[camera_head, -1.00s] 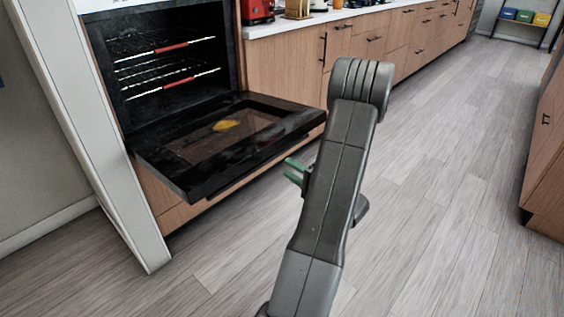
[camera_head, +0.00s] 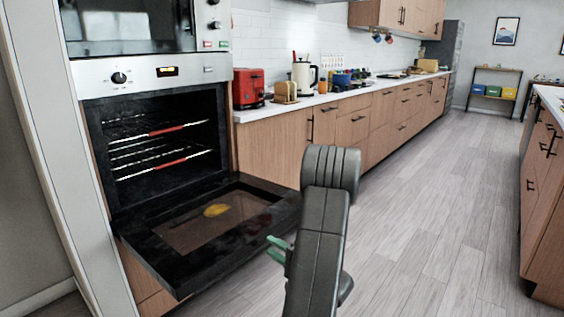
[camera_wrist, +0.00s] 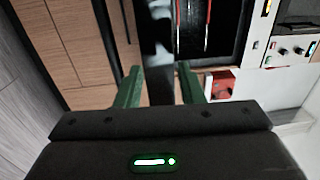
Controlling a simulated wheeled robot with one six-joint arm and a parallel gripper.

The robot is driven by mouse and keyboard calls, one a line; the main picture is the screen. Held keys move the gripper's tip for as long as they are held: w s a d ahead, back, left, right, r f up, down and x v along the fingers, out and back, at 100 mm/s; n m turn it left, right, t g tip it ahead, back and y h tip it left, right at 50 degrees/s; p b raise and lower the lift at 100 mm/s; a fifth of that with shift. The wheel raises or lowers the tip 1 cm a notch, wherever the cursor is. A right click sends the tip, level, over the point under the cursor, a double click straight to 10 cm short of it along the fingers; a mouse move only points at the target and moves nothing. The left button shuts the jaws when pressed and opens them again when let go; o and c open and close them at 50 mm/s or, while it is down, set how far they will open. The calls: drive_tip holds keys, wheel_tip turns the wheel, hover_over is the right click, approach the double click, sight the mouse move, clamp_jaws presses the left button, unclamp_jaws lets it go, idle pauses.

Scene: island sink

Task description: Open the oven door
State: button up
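The oven (camera_head: 156,75) stands at the left in the head view. Its black door (camera_head: 270,200) is folded down, close to level, and the cavity with its wire racks (camera_head: 155,140) is exposed. My gripper (camera_head: 277,248) shows as green fingertips beside my dark arm, near the door's front right corner. In the wrist view the two green fingers (camera_wrist: 160,86) are spread apart, with the dark door edge (camera_wrist: 158,60) seen between or just beyond them. I cannot tell whether they touch the door. The door handle is not clearly visible.
An island (camera_head: 545,200) stands at the far right. The floor (camera_head: 430,220) between them is clear.

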drive_tip(key=shift+w+a, duration=0.4)
drive_tip(key=shift+a, duration=0.1)
drive_tip(key=shift+r, duration=0.1)
